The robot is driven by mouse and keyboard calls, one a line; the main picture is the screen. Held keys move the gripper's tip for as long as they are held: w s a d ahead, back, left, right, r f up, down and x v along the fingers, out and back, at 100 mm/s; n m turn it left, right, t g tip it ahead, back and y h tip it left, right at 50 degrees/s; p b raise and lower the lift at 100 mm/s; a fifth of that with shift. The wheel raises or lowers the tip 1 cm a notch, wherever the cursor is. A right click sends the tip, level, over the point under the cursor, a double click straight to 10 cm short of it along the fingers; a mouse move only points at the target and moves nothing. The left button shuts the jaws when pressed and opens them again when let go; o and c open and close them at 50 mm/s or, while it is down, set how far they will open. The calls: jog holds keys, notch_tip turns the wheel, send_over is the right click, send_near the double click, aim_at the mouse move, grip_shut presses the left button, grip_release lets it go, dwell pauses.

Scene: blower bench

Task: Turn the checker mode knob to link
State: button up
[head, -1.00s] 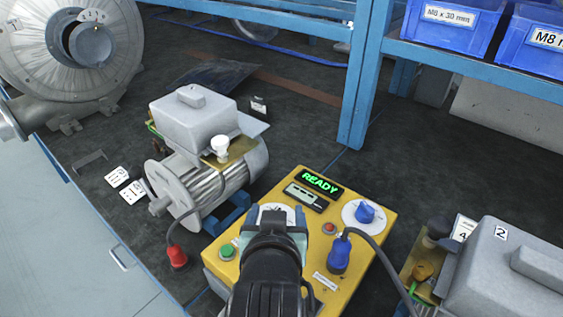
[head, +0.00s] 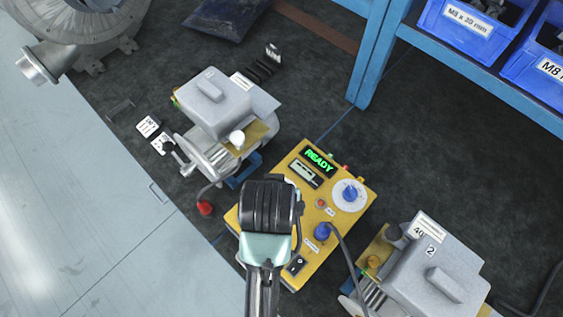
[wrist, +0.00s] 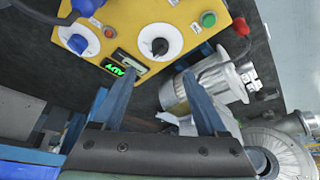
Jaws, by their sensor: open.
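The yellow checker box (head: 303,262) shows a green READY display (head: 319,160). In the wrist view it has a black knob on a white dial (wrist: 160,44), a green button (wrist: 208,19) and a red button (wrist: 109,32). A blue knob (head: 350,192) sits on another white dial at the box's right. Dial lettering is too small to read. My gripper (wrist: 163,76) is open and empty. Its blue fingertips point toward the black knob and look apart from it. In the head view my gripper's dark body covers the black knob and the fingertips.
A motor (head: 218,105) stands left of the box, another motor (head: 437,272) at the right. A blue plug (head: 322,232) with a dark cable rises from the box. A red plug (head: 205,208) lies at left. Blue bins (head: 465,30) sit on the shelf behind. Dark mat is clear behind the box.

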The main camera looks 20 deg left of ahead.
jog(key=x, duration=1.2)
jog(key=shift+f, duration=0.45)
jog(key=shift+c, duration=0.2)
grip_shut()
